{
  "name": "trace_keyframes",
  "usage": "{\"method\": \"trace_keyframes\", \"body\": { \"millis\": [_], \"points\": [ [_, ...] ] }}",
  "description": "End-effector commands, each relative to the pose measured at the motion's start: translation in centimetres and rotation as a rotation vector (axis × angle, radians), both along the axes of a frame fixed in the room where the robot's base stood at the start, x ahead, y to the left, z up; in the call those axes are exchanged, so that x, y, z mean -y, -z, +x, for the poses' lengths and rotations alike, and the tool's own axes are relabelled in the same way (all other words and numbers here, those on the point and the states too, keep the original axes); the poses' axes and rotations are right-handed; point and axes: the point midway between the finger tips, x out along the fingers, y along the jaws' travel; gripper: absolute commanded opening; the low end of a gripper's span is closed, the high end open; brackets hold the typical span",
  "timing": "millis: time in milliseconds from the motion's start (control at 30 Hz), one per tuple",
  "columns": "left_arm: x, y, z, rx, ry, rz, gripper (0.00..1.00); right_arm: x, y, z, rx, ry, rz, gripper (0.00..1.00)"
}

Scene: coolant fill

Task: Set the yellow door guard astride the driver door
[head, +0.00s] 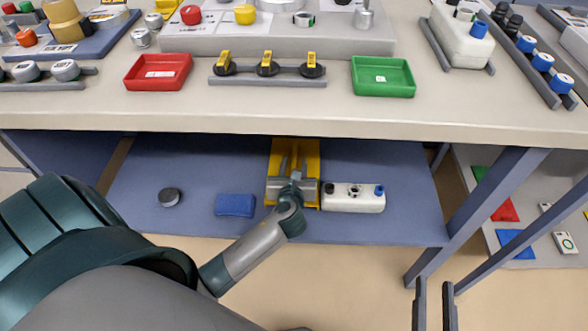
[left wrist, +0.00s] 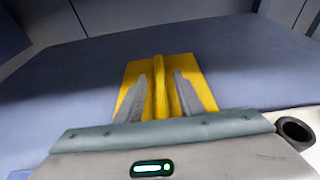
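The yellow door guard (head: 281,152) lies on the blue lower shelf, under the workbench top. In the left wrist view, it is a flat yellow plate with a raised ridge (left wrist: 160,90) along its middle. My left gripper (head: 294,166) reaches in over the guard and hides part of it. Its fingers (left wrist: 161,80) are open, one on each side of the ridge, with yellow plate showing between each finger and the ridge. My right gripper (head: 435,284) is open and empty at the bottom right of the head view. I cannot make out the driver door in either view.
The bench-top edge (head: 300,124) overhangs the shelf (head: 395,160). A white reservoir (head: 350,201) stands just right of the guard; a blue block (head: 235,205) and a dark round cap (head: 170,197) lie left. Red (head: 158,72) and green (head: 383,76) trays sit on the bench.

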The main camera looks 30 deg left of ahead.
Motion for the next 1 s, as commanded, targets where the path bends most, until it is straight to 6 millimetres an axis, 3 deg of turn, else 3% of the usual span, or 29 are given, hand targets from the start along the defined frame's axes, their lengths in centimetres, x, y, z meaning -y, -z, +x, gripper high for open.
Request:
{"method": "trace_keyframes", "body": {
  "millis": [600,733,767,1000],
  "points": [
    [-0.29,0.17,0.48,0.0,0.001,0.0,0.34,-0.12,-0.7,-0.08,0.034,0.0,0.011,0.31],
    [-0.29,0.17,0.47,0.0,0.001,0.0,0.03,-0.13,-0.71,-0.08,0.034,0.0,0.012,0.31],
    [-0.29,0.17,0.47,0.0,0.001,0.0,0.0,-0.13,-0.71,-0.08,0.034,0.0,0.012,0.31],
    [-0.29,0.13,0.49,0.0,0.001,0.0,0.0,-0.14,-0.72,-0.08,0.034,0.001,0.012,0.31]
  ]
}}
